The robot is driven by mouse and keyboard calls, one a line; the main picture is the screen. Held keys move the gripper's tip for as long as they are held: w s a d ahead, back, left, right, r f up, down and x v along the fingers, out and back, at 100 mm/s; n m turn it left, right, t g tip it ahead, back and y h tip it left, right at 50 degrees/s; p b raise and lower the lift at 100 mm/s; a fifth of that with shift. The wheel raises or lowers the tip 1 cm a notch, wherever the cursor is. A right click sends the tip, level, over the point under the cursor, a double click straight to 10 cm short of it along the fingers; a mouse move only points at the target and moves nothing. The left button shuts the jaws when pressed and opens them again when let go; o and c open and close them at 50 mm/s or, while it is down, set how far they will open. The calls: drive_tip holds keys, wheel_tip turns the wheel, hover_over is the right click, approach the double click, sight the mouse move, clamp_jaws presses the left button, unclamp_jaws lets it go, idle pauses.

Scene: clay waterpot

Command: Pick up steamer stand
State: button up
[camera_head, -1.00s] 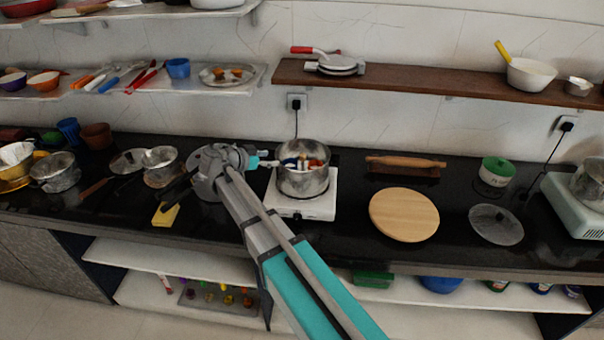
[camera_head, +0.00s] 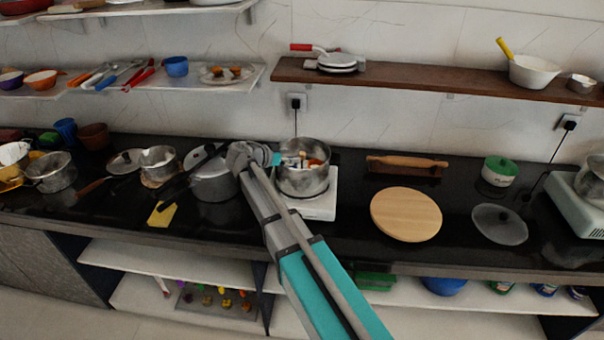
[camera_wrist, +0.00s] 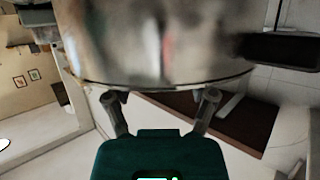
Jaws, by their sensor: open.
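I cannot make out a steamer stand for certain in either view. In the wrist view, my gripper (camera_wrist: 161,98) is open, its two grey fingers spread apart. A large blurred metal pot (camera_wrist: 160,40) fills the top of that view, close beyond the fingertips. I cannot tell whether they touch it. A black handle (camera_wrist: 282,48) shows at its right. In the head view, my arm reaches over the counter beside a grey lidded pot (camera_head: 213,184). My gripper's fingers are hard to separate from the dark counter there.
A metal pot (camera_head: 303,180) holding several items stands on a white stove (camera_head: 318,207) right of my wrist. A yellow sponge (camera_head: 161,215) lies left. Saucepans (camera_head: 158,160) crowd the left counter. A round wooden board (camera_head: 406,214) and glass lid (camera_head: 499,224) lie right.

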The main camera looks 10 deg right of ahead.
sight(300, 154)
drive_tip(key=shift+b+x, duration=0.95)
drive_tip(key=shift+x, duration=1.65)
drive_tip(key=shift+w, duration=0.1)
drive_tip(key=shift+c, duration=0.3)
clamp_jaws()
